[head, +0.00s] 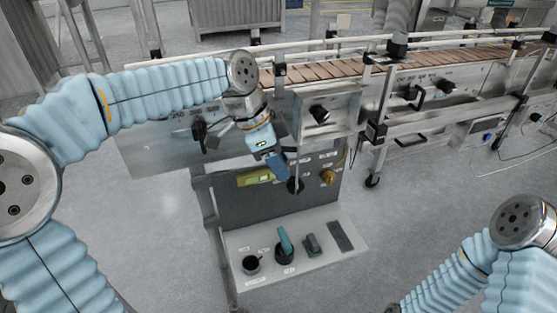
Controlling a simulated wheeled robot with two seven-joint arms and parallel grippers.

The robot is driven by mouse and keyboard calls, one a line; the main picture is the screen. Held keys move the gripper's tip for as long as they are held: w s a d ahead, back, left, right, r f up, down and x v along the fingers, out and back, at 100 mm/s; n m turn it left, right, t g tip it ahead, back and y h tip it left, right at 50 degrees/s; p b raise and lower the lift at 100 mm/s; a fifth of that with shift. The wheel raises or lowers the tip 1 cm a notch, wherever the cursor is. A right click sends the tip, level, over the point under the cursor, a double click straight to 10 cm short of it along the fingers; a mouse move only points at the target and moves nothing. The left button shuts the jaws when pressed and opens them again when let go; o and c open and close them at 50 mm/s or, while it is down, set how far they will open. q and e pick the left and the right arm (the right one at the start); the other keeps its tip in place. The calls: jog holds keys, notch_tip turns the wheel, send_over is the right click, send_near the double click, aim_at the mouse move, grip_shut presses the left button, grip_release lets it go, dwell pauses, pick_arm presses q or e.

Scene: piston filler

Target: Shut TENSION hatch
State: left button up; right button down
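My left gripper (284,172) is in the middle of the head view, pointing down in front of a dark upright control panel (255,208). Its fingertips are small and overlap a black knob, so I cannot tell whether they are apart or touching it. A grey metal box front with a black knob (320,113) is just right of the gripper. A wide metal panel with a black handle (198,136) is to its left, partly behind my arm. The labels are too small to read, so I cannot tell which part is the TENSION hatch. My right gripper is out of view.
A light shelf (268,276) juts out below the dark panel, carrying a black cup-like knob (251,263), a teal lever (284,240) and a dark green switch (312,243). A conveyor (330,69) runs behind.

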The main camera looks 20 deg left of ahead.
pick_arm(q)
grip_shut()
jog(key=shift+d, duration=0.15)
